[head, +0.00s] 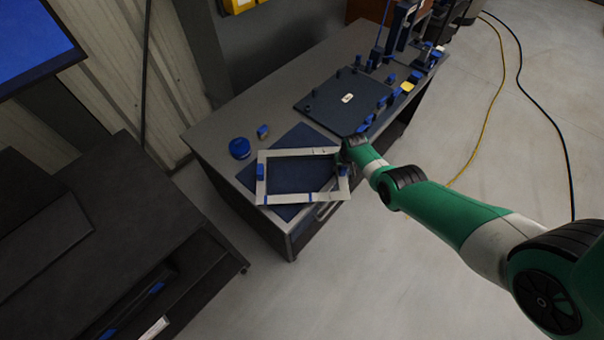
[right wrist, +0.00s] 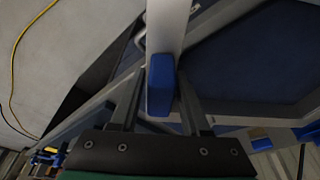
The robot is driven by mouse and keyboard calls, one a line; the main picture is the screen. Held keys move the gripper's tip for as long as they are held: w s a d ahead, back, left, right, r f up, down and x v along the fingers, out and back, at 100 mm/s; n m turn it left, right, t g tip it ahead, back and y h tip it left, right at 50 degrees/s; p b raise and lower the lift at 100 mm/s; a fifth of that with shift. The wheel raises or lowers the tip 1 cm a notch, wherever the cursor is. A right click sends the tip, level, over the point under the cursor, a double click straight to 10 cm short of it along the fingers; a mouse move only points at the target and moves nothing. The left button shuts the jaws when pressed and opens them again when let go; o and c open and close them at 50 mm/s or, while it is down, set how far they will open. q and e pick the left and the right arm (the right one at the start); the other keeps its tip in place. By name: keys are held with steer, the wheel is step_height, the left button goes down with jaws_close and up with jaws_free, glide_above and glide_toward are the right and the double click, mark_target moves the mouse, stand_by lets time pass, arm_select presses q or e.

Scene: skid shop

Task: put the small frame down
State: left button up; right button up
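The small frame (head: 300,153) is a pale rectangle with a blue block on its left side and another on its right side. In the head view it shows over the dark blue mat (head: 311,134) at the near end of the bench, its lower right corner overlapping the bench edge. It appears raised above the mat, but the gap is hard to judge. My right gripper (head: 346,163) is at the frame's right side. In the right wrist view its fingers (right wrist: 161,85) close on both sides of the blue block on the pale bar. My left gripper is not in view.
A dark plate (head: 330,105) with blue blocks along its edge lies farther back on the bench (head: 222,123). A round blue object (head: 240,148) and a small blue piece (head: 262,131) stand left of the mat. A dark cabinet (head: 110,215) is at left.

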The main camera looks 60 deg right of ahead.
jaws_close()
stand_by(1.0)
